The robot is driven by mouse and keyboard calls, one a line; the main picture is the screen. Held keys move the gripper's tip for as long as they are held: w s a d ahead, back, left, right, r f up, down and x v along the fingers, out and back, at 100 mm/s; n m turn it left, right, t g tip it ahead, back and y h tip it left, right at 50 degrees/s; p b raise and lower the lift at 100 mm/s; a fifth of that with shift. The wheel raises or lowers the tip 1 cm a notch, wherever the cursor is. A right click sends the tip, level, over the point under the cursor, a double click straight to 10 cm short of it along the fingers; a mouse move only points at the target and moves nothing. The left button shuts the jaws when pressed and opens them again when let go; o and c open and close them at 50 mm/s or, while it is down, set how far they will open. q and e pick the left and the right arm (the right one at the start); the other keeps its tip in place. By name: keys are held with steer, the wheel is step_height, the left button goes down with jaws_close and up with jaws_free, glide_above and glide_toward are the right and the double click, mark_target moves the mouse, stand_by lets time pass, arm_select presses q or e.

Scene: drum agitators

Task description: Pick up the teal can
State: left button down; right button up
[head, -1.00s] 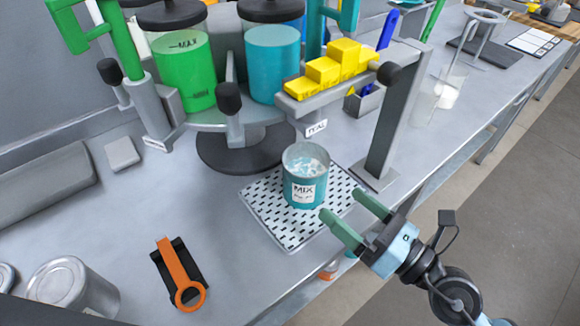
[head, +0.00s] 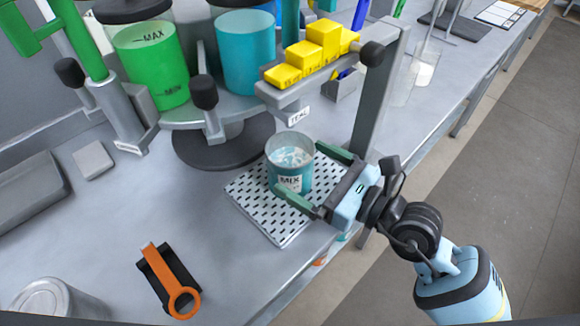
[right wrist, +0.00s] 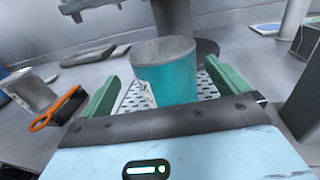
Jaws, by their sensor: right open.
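The teal can (head: 291,165) is open-topped, with a white MIX label and pale contents. It stands upright on the white slotted mat (head: 243,199) under the dispenser. It also shows in the right wrist view (right wrist: 167,80), between the two green fingers. My right gripper (head: 297,168) is open, with one finger on the can's near side and one on its far right side. Whether either finger touches the can is not clear. My left gripper is not in view.
A dispenser with a green container (head: 150,62) and a teal container (head: 245,50) rises behind the can. A grey post (head: 378,100) stands close to my right gripper. Yellow stepped blocks (head: 312,52) sit above. An orange-handled tool (head: 167,278) lies front left.

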mark_target(272, 147)
steer(key=x, duration=0.4)
steer(key=shift+w+f, duration=0.1)
steer(key=shift+w, duration=0.3)
steer(key=shift+w+a, duration=0.1)
steer(key=shift+a, duration=0.15)
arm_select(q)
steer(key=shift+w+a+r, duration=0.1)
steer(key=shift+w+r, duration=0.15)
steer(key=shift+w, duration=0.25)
arm_select(e)
steer(key=c, duration=1.2)
steer(key=shift+c, duration=0.5)
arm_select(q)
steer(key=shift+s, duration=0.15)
